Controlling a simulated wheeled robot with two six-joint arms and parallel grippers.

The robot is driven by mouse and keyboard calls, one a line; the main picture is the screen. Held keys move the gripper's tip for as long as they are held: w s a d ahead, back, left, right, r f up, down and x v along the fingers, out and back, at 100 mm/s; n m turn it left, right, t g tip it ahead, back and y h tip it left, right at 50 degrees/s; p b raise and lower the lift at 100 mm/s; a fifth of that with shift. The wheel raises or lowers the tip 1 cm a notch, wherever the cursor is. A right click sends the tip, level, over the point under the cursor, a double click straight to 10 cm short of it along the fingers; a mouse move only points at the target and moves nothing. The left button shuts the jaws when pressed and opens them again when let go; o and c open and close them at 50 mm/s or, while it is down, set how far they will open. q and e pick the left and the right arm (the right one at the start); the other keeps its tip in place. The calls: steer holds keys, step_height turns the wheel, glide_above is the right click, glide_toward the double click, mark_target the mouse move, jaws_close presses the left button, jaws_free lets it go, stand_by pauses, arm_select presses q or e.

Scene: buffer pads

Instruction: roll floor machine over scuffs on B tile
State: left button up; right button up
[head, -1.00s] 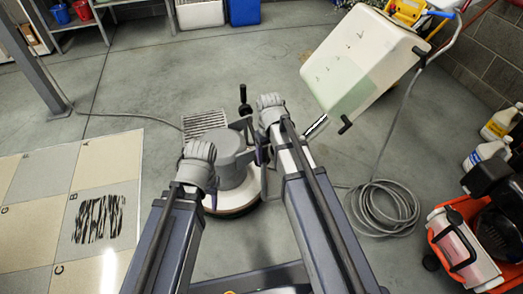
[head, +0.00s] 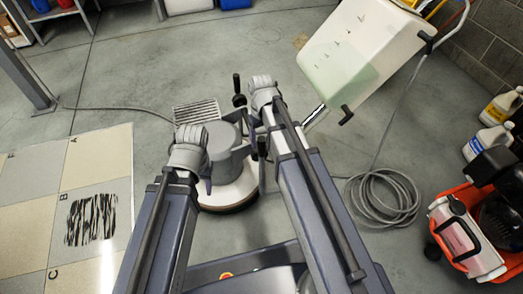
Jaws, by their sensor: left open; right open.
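The floor machine (head: 223,150) stands upright on the concrete, with a grey motor body and a round white base with a dark lower rim. My arms partly cover it. The B tile (head: 125,200) is in the tile panel at the lower left, and dark streaky scuffs (head: 98,218) lie across it. My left gripper (head: 204,186) is over the left part of the machine, its fingers mostly hidden behind my wrist. My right gripper (head: 262,148) is at the machine's right side beside a black grip, also largely hidden. Both are open; contact cannot be told.
A floor drain (head: 196,112) lies behind the machine. A tilted white tank (head: 360,45) is at upper right. Bare floor lies between machine and tile panel.

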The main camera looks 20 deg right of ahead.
mark_target(262, 150)
step_height(262, 150, down, 7)
steer(key=b, duration=0.6)
steer(key=shift+r, duration=0.15)
jaws_close()
stand_by(1.0)
